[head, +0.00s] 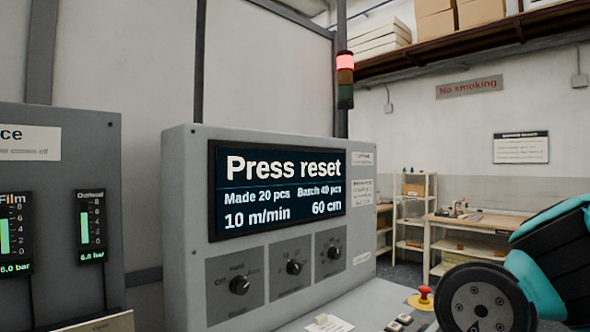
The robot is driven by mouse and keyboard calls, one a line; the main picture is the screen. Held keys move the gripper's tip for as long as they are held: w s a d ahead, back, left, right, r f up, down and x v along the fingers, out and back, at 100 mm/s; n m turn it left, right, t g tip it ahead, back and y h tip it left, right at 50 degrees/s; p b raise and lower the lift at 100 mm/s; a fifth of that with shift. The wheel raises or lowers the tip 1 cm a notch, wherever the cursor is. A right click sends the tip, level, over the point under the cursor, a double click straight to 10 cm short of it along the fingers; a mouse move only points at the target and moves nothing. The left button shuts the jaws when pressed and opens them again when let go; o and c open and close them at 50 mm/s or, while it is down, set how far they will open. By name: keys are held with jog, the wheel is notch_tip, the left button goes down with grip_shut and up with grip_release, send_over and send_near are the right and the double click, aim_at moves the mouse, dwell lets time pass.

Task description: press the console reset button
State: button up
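The console (184,215) is a grey cabinet with a dark screen (280,215) reading "Press reset", "Made 20 pcs", "Batch 40 pcs", "10 m/min" and "60 cm". Its sloping desk (357,302) shows at the bottom edge. I cannot read which one is reset. My arm, with a dark round joint and teal covers, shows at the lower right; my gripper is out of view.
Three black knobs (294,267) sit below the screen. A signal tower (345,80) is lit red on top. A panel with pressure gauges (90,228) stands at left. A workbench (478,221) and shelf unit (413,212) stand behind at right.

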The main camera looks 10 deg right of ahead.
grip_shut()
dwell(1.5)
